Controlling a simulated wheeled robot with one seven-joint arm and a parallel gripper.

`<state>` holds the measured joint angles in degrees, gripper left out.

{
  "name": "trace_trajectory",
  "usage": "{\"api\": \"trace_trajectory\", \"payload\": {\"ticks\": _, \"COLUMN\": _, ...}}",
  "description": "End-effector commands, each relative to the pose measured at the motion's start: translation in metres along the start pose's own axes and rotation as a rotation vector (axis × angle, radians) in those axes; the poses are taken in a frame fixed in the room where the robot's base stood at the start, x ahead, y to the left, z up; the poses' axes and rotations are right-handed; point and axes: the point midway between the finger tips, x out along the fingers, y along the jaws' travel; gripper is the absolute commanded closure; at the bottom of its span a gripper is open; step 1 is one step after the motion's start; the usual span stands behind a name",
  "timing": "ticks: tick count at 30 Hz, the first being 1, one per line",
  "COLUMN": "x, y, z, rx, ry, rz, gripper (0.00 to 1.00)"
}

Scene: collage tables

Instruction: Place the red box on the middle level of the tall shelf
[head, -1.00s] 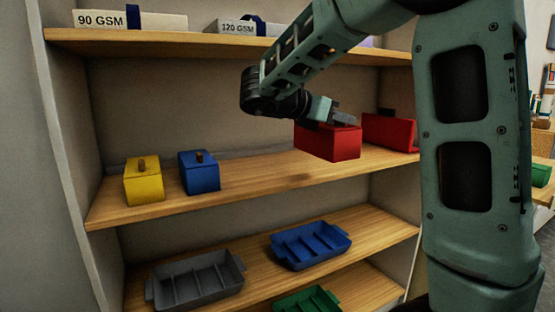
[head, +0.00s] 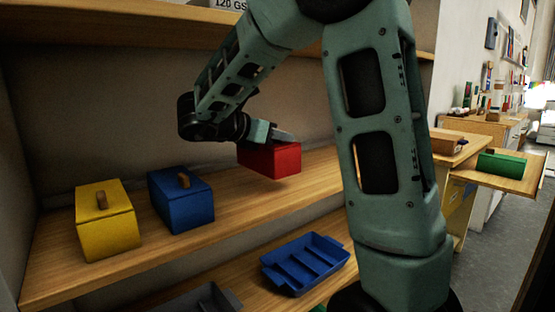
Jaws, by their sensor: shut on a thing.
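The red box (head: 270,160) is held in my gripper (head: 283,136), which is shut on its top. The box hangs over the wooden middle level (head: 235,208) of the tall shelf; whether its underside touches the board is hard to tell. A yellow box (head: 108,222) and a blue box (head: 181,202), each with a wooden knob, stand on the same level to the left. My arm hides the right part of this level.
A blue divided tray (head: 305,264) and part of a grey tray (head: 205,300) lie on the level below. Bare board lies between the blue box and the red box.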

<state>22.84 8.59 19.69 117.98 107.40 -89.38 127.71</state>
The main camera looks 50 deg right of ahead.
Motion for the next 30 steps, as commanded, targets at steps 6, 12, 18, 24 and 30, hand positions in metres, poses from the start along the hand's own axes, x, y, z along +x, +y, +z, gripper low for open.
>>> {"api": "trace_trajectory", "payload": {"ticks": 6, "x": 0.008, "y": 0.000, "z": -0.022, "rx": -0.002, "ry": -0.001, "rz": -0.002, "gripper": 1.00}}
{"api": "trace_trajectory", "payload": {"ticks": 12, "x": 0.014, "y": 0.000, "z": -0.044, "rx": -0.001, "ry": -0.002, "rz": -0.001, "gripper": 1.00}}
{"api": "trace_trajectory", "payload": {"ticks": 18, "x": 0.014, "y": 0.000, "z": -0.044, "rx": 0.002, "ry": -0.002, "rz": 0.000, "gripper": 1.00}}
{"api": "trace_trajectory", "payload": {"ticks": 24, "x": 0.015, "y": 0.000, "z": -0.047, "rx": 0.001, "ry": -0.001, "rz": 0.000, "gripper": 0.67}}
{"api": "trace_trajectory", "payload": {"ticks": 30, "x": 0.014, "y": 0.000, "z": -0.046, "rx": 0.001, "ry": -0.001, "rz": 0.000, "gripper": 0.48}}
